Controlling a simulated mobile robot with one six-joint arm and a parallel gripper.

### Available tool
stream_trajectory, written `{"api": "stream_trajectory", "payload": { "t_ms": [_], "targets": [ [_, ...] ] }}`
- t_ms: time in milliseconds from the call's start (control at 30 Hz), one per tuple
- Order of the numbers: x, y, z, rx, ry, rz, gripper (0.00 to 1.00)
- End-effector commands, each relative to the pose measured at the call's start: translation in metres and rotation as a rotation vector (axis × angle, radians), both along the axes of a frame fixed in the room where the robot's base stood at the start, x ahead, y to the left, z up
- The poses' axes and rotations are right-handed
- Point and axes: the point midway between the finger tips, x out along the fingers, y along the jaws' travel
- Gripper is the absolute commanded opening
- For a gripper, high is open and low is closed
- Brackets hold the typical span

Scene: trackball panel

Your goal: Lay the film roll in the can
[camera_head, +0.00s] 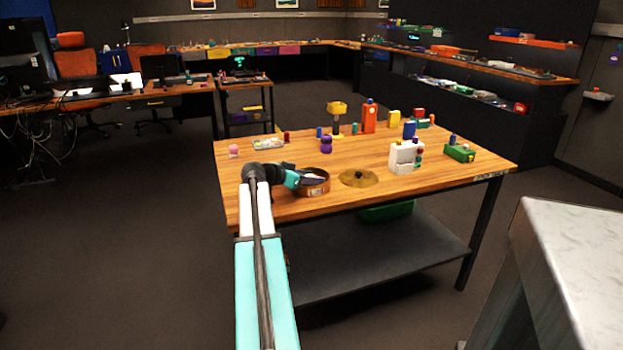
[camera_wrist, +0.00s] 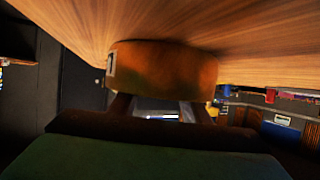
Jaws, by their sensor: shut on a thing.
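The can (camera_head: 318,189) is a low, round, copper-brown container, open at the top, near the front left of the wooden table. In the wrist view its curved wall (camera_wrist: 165,68) fills the upper middle, with the picture upside down. My gripper (camera_head: 294,179) comes in from the left at the can's rim. In the wrist view its two fingers (camera_wrist: 162,107) run past the rim, and their tips are hidden behind the wall. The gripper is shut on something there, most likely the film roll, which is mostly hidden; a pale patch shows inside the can.
A brass disc with a dark knob (camera_head: 358,178) lies right of the can on the table (camera_head: 270,214). A white block device (camera_head: 406,157), a green box (camera_head: 460,152), an orange bottle (camera_head: 369,117) and a purple item (camera_head: 326,144) stand farther back. Front-right tabletop is clear.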

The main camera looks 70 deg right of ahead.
Motion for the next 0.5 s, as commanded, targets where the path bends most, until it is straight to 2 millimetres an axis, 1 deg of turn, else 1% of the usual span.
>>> {"api": "stream_trajectory", "payload": {
  "t_ms": [233,500],
  "targets": [
    [-0.0002,-0.0001,0.0,-0.001,0.0,0.0,0.21],
    [-0.0004,-0.0002,-0.0054,0.001,0.001,-0.001,0.21]
  ]
}}
